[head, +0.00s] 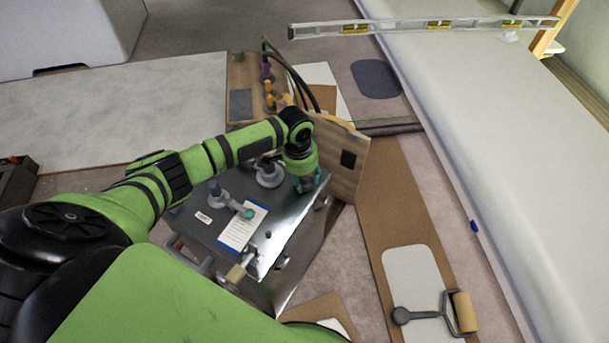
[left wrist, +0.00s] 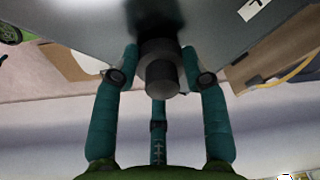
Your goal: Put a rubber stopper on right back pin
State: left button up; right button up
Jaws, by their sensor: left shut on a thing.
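My left gripper (head: 308,184) is over the back right part of a grey metal box (head: 205,232) with a shiny top. In the left wrist view, its teal fingers (left wrist: 164,78) are closed on both sides of a dark grey round piece, which looks like the rubber stopper (left wrist: 161,76). The piece is close to the metal surface (left wrist: 90,22); I cannot tell whether it touches it or sits on a pin. The right back pin is hidden by the gripper. My right gripper is not in view.
Grey fittings (head: 269,174) and a white paper label (head: 243,228) are on the box top. A wooden board (head: 341,165) stands right behind the gripper. A paint roller (head: 462,312) lies at lower right. A spirit level (head: 425,26) lies across the back.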

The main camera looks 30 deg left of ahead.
pick_arm(q)
jog(key=shift+f, duration=0.15)
jog(key=o, duration=1.2)
jog(key=o, duration=0.6)
